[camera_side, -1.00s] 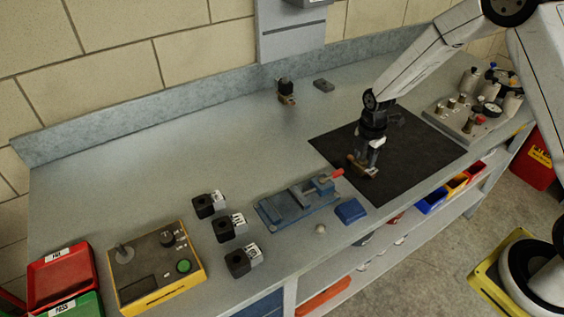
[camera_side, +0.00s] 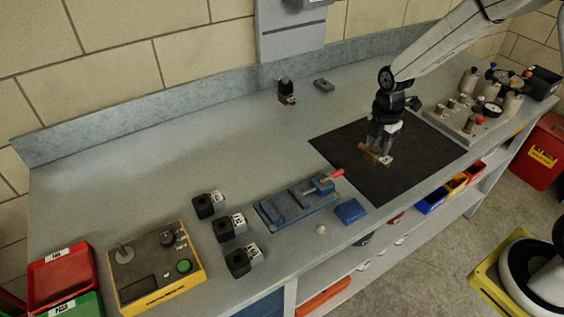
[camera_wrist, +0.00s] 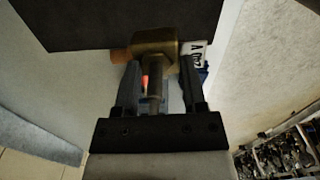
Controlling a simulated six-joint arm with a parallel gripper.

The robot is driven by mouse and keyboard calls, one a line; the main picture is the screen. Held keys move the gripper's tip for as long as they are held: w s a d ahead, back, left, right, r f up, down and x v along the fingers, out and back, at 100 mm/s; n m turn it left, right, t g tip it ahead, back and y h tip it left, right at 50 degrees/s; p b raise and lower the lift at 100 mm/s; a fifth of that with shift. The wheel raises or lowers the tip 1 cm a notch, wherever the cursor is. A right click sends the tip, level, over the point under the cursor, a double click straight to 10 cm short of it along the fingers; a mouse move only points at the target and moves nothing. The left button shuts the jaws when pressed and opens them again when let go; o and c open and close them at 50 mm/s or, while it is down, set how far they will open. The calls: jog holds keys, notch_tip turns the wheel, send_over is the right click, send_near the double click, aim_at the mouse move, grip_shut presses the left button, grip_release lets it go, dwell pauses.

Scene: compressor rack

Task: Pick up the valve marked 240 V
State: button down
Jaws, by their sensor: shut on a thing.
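A brass valve (camera_side: 371,154) is between the fingers of my gripper (camera_side: 380,146), held just above the black mat (camera_side: 345,140). In the wrist view the valve's brass body (camera_wrist: 155,45) and stem sit between my two fingers (camera_wrist: 158,85), which are shut on it. An orange-brown end sticks out to the left. A white label (camera_wrist: 196,52) on its right side shows a "V"; the rest of the marking is partly hidden and not clearly readable. Another dark and brass valve (camera_side: 286,90) stands at the back of the bench.
Three black blocks with pale labelled ends (camera_side: 230,226) stand left of a blue vice (camera_side: 297,202). A blue block (camera_side: 350,211) lies beside it. A yellow control box (camera_side: 155,270) is front left; a gauge manifold (camera_side: 465,122) is right. The bench's middle left is clear.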

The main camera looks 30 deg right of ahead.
jog(key=s+r, duration=0.6)
jog(key=s, duration=0.4)
jog(key=shift+s+a, duration=0.4)
jog(key=shift+a, duration=0.05)
jog(key=shift+r, duration=0.1)
jog(key=shift+w, duration=0.1)
